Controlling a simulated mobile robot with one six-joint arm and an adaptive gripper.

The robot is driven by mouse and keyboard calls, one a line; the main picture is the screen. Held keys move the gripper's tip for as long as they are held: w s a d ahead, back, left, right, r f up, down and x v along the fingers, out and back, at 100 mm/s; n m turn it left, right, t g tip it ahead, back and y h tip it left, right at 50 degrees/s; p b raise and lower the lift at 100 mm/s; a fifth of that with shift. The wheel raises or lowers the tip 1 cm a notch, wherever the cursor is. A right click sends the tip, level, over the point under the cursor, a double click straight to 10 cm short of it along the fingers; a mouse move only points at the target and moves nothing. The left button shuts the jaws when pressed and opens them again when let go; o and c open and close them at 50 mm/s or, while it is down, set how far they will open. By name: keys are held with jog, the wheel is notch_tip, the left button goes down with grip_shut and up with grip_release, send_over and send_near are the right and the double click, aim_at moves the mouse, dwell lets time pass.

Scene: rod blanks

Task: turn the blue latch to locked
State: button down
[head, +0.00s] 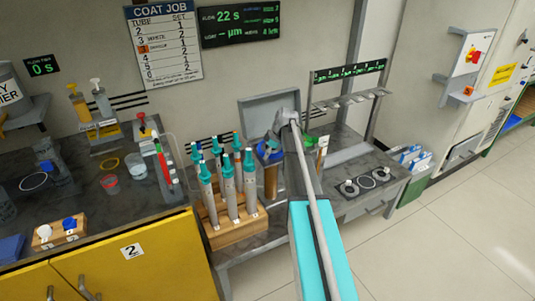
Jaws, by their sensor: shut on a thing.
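The blue latch (264,153) shows as a small blue part on the dark-topped bench, at the top of an upright brown and grey piece. My arm reaches across from the lower middle and bends down at its far end. My gripper (270,143) is at the blue latch and is shut on it. The gripper and arm partly cover the latch. The fingers are small and dark here, and I cannot tell the latch's exact angle or whether it is locked.
A wooden rack (232,228) of several teal-capped rods stands just left of the latch. A grey open-lidded box (262,108) is behind it. A rail stand (347,100) and black round fittings (368,183) are to the right. Open floor (450,240) lies at the right.

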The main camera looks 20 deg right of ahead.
dwell(0.4)
jog(key=shift+c, duration=1.4)
grip_release()
jog(key=shift+m, duration=0.4)
